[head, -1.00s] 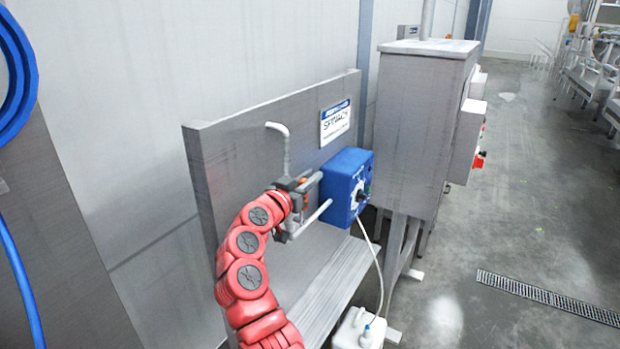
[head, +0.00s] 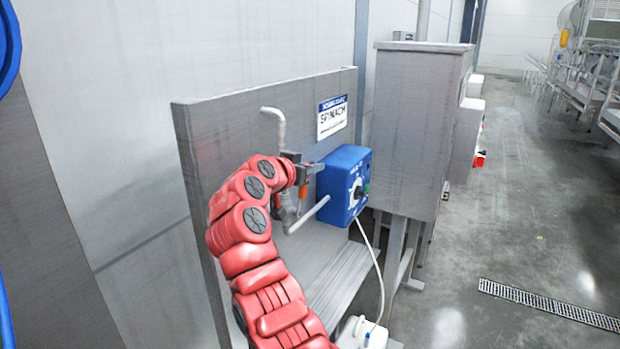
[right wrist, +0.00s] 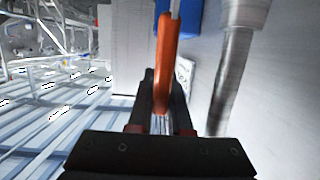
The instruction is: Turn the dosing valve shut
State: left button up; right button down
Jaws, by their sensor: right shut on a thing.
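The dosing valve's orange handle (head: 303,192) shows beside the vertical grey pipe, left of the blue dosing box (head: 338,185). My right gripper (head: 302,174) is at the handle, with its red arm reaching up from below. In the right wrist view the orange handle (right wrist: 166,55) runs lengthwise down between the dark fingers of the right gripper (right wrist: 163,98), which are shut on it. The valve body is largely hidden behind the gripper and arm. My left gripper is not in view.
A grey back panel (head: 222,150) carries the pipe (head: 275,113) and a spinach sign (head: 332,118). A grey cabinet (head: 415,130) stands to the right. A white hose (head: 378,265) runs down to a white container (head: 362,333). The floor at right is clear around a drain grate (head: 545,303).

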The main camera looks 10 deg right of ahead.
jog(key=shift+f, duration=0.1)
jog(key=c, duration=1.1)
grip_release()
jog(key=shift+b+v, duration=3)
jog(key=shift+v, duration=5.7)
jog(key=shift+d, duration=0.1)
